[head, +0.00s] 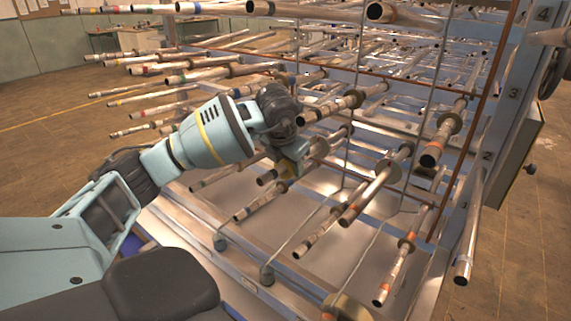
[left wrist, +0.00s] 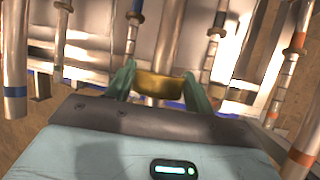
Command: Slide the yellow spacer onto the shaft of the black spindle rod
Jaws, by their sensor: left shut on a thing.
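My left gripper (head: 291,170) is in front of the rack of rods, near the middle of the head view. In the left wrist view its two green fingers (left wrist: 158,90) are shut on the sides of the yellow spacer (left wrist: 160,87), a short gold-coloured ring. Only a sliver of the spacer shows in the head view (head: 284,186). A bare metal rod stands behind the spacer in the left wrist view; I cannot tell whether the spacer is around it or only in front of it. I cannot single out the black spindle rod among the many similar rods. My right gripper is not in view.
Many metal rods with coloured bands jut out from the rack (head: 487,140) around my left gripper. A rod with an orange band (head: 433,152) is to its right. Thin upright wires run between the rods. Open floor (head: 50,150) lies at the left.

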